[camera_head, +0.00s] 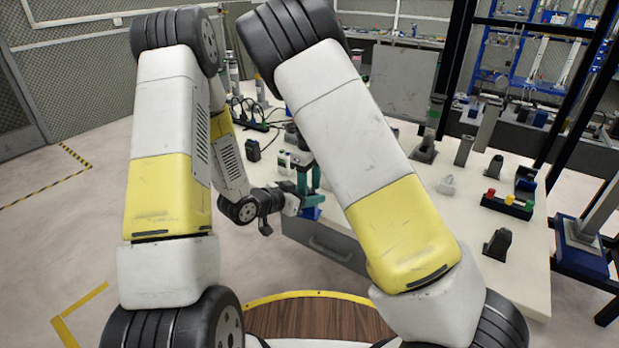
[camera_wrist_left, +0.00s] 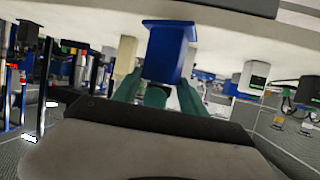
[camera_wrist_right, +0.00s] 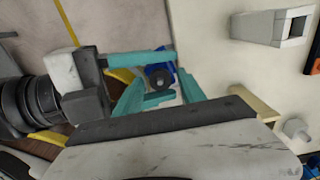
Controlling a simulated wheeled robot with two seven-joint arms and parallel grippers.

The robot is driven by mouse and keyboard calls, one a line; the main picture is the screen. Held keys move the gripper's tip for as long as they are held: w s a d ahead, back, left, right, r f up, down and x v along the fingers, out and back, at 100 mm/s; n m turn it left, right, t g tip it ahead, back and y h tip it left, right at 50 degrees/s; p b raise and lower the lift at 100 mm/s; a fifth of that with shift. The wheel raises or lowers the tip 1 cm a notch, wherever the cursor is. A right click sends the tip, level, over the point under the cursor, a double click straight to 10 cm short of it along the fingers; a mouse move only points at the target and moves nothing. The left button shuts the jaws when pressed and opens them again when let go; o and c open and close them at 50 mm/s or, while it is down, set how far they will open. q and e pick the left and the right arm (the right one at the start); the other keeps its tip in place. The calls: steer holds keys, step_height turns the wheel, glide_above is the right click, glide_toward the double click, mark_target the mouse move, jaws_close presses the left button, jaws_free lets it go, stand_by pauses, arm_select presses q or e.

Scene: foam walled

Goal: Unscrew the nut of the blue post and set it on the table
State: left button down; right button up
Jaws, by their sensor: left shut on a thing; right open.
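The blue post (camera_head: 311,213) stands at the near left edge of the table, and its blue body shows large in the left wrist view (camera_wrist_left: 170,50). In the right wrist view a dark round piece (camera_wrist_right: 155,82), seemingly the nut, shows on top of the blue post (camera_wrist_right: 161,69). My left gripper (camera_head: 300,198) comes in from the left and is shut on the blue post, its teal fingers on either side. My right gripper (camera_wrist_right: 165,92) is over the post, open, its fingers spread around the dark piece. Whether they touch it I cannot tell. My right arm hides part of the table.
The pale table (camera_head: 400,190) carries a tray with coloured pieces (camera_head: 507,203), a dark block (camera_head: 497,244) and several grey fixtures. Small bottles (camera_head: 283,161) stand just behind the post. Bare table lies right of the post.

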steer(key=shift+f, duration=0.1)
jaws_close()
steer(key=n, duration=0.3)
stand_by(0.4)
steer(key=shift+o, duration=0.4)
jaws_free()
steer(key=shift+r, duration=2.25)
